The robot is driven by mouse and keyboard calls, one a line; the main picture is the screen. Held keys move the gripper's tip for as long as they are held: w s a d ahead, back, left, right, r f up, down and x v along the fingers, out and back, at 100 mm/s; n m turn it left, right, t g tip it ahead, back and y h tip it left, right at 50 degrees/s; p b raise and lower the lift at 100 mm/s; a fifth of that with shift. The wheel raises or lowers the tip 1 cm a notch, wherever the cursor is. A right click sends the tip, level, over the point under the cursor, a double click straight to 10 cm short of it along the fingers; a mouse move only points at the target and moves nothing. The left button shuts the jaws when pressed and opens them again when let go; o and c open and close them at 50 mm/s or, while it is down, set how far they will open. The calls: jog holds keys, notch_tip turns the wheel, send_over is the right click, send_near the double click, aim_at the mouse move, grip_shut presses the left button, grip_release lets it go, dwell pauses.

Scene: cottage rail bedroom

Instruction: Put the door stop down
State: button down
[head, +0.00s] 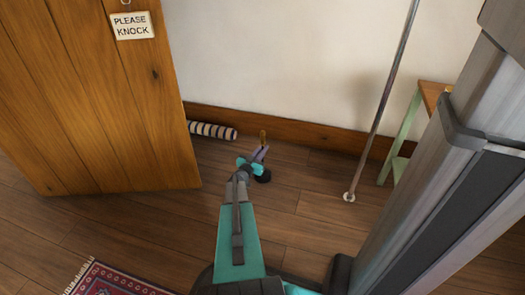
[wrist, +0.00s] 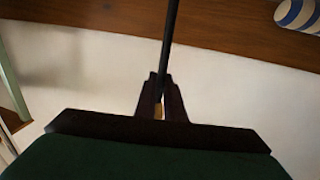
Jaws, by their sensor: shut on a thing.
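The door stop shows in the head view as a dark round base (head: 264,177) low by my gripper and a brown upper end (head: 262,135) above it. In the wrist view its thin dark rod (wrist: 172,35) runs up from between the fingers, with a tan bit (wrist: 158,111) between them. My gripper (head: 262,153) is shut on it, and its fingers (wrist: 160,95) also show in the wrist view. The door stop looks roughly upright. The base is close to the wooden floor; I cannot tell whether it touches. My gripper hides its middle in the head view.
An open wooden door (head: 95,100) with a sign stands at left. A striped roll (head: 213,130) lies by the skirting board (head: 310,134). A metal pole (head: 383,95) and a green-legged table (head: 402,135) stand at right. A patterned rug (head: 110,280) lies at front left. Floor near the gripper is bare.

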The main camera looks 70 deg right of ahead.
jog(key=shift+r, duration=0.15)
jog(key=c, duration=1.8)
grip_release()
jog(key=shift+f, duration=0.2)
jog(key=shift+c, duration=0.2)
jog(key=shift+r, duration=0.1)
jog(key=w+a+p, duration=0.1)
jog(key=a+p, duration=0.2)
jog(key=a, duration=0.9)
jog(key=shift+w, duration=0.35)
jog(key=shift+w+r+p, duration=0.1)
jog(key=shift+p, duration=0.2)
